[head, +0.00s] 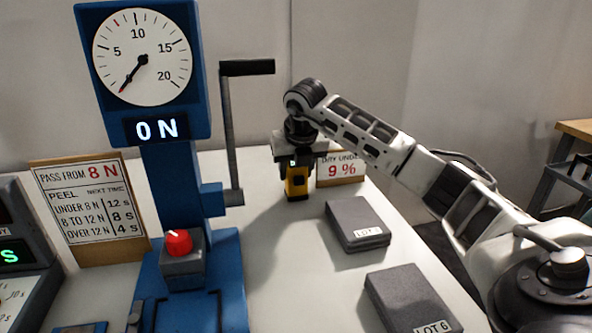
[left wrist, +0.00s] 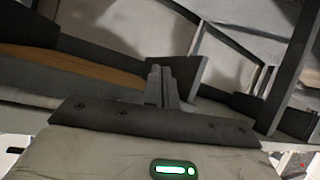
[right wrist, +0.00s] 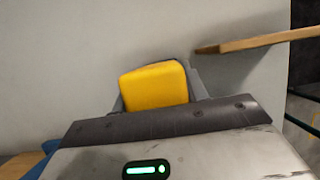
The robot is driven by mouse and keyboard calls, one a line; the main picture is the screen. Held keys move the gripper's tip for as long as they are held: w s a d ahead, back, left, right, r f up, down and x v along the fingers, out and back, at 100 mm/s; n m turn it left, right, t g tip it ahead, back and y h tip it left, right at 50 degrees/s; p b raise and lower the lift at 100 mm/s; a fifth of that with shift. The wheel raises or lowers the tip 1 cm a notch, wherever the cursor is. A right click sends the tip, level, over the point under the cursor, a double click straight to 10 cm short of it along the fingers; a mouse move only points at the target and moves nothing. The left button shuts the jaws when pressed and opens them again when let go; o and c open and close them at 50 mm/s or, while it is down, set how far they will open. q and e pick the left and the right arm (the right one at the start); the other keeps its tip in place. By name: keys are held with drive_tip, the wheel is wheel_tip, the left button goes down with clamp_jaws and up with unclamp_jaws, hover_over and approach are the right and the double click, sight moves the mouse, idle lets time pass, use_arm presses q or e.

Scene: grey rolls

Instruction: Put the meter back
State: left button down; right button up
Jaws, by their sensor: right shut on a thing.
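The meter (head: 296,184) is a small yellow and black block. It is upright near the table's back edge, in front of the "9 %" sign. My right gripper (head: 298,166) points down and is shut on the meter's top. In the right wrist view the meter's yellow face (right wrist: 154,87) shows between the fingers (right wrist: 158,90). I cannot tell whether the meter's bottom touches the table. My left gripper (left wrist: 159,86) shows only in the left wrist view, with its fingers together and nothing between them.
The "9 %" sign (head: 343,170) stands close behind the meter. Two grey lot blocks (head: 352,217) (head: 400,291) lie to its right and nearer. The blue tester (head: 172,170) with dial reading "ON", red knob (head: 178,243) and crank (head: 231,130) stands left. White table (head: 280,275) is clear between.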

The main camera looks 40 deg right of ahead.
drive_tip(key=shift+f, duration=0.1)
drive_tip(key=o, duration=1.2)
drive_tip(key=shift+s+a+r, duration=0.1)
drive_tip(key=shift+r, duration=0.5)
drive_tip(key=p+v, duration=0.1)
drive_tip(key=v, duration=1)
drive_tip(key=shift+s, duration=0.15)
